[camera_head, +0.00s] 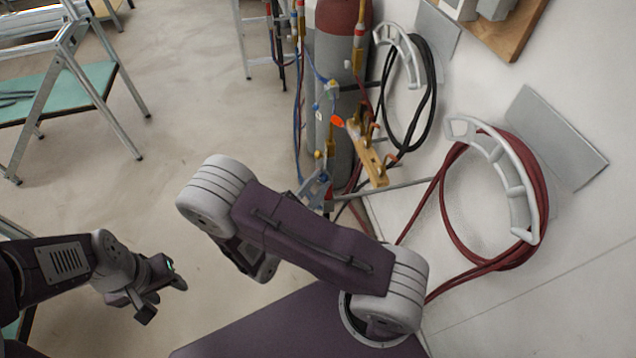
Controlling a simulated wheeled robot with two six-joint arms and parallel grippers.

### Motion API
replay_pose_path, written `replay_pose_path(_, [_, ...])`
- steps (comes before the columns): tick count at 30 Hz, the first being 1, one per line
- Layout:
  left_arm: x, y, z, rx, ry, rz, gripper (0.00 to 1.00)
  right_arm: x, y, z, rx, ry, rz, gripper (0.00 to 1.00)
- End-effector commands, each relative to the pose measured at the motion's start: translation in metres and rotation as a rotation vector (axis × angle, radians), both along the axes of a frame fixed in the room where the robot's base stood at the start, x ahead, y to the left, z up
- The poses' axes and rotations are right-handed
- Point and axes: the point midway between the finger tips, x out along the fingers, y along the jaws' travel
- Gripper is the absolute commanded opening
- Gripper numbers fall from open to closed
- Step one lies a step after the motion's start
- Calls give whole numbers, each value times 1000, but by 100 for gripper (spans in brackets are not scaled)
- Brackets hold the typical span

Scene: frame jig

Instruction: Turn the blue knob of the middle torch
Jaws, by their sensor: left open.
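Several brass torches with coloured knobs and hoses hang around the gas cylinders at the top centre. The torch in the middle of this group (331,136) hangs upright beside a brass block. An orange-red knob shows next to it, and small blue parts show higher up. I cannot tell for sure which of these is its blue knob. My left gripper (164,299) is open and empty above the floor at lower left, well apart from the torches. My right arm bends across the lower centre, and its gripper is hidden behind its links.
A grey and red cylinder (335,75) stands behind the torches. A black hose coil (428,95) and a red hose coil (541,190) hang on the white wall at right. A green-topped step platform (95,80) stands at upper left. The floor between is clear.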

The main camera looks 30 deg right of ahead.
Motion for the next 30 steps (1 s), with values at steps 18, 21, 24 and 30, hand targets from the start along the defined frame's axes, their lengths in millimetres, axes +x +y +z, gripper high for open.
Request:
replay_pose_path(18, [0, 0, -14, 0, 0, 0, 46, 0, 0, -4, 79, -126, -1, 0])
replay_pose_path(21, [0, 0, -21, 0, 0, 0, 46, 0, 0, -4, 123, -198, -1, 0])
replay_pose_path(24, [0, 0, -29, 0, 0, 0, 46, 0, 0, -5, 170, -276, -1, 0])
replay_pose_path(30, [0, 0, -46, 0, 0, 0, 46, -1, 0, -6, 264, -431, 0, 0])
